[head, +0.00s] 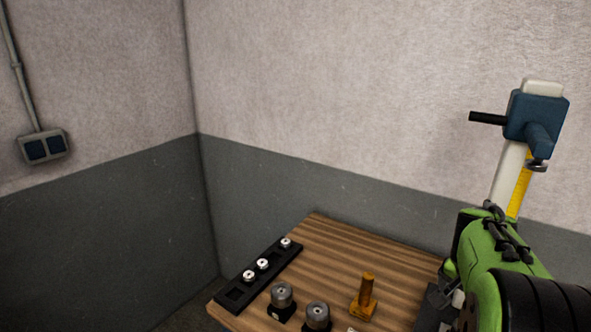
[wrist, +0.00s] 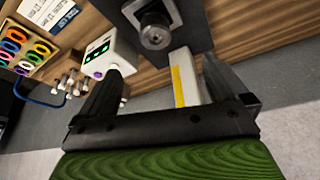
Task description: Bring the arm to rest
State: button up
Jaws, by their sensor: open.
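My gripper (wrist: 162,68) shows in the wrist view with its two dark fingers spread wide apart. It is open. A white column with a yellow strip (wrist: 182,80) appears between the fingers, nearer the right one; I cannot tell its distance from them. In the head view my green arm fills the lower right corner, and the fingers cannot be made out there.
A height gauge (head: 535,115) stands close behind my arm. The wooden table (head: 335,265) bears a black tray (head: 235,295) with small metal parts, grey cylinders (head: 281,293) and a brass piece (head: 365,297). A white display box (wrist: 108,55) is near the left finger.

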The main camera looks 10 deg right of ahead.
jog(key=a+r+n+t+y, duration=0.1)
jog(key=a+r+n, duration=0.15)
jog(key=a, duration=0.45)
jog(key=a+r+n+t, duration=0.1)
jog(key=a+n, duration=0.2)
jog(key=a, duration=0.3)
jog(key=s+a+f+n+t+y, duration=0.1)
jog(key=s+a+n+t+y, duration=0.1)
jog(key=s+a+n, duration=0.6)
jog(key=s+a+y, duration=0.1)
jog(key=s+a, duration=0.2)
jog(key=a, duration=0.4)
jog(key=shift+a+f, duration=0.25)
jog(key=shift+a, duration=0.05)
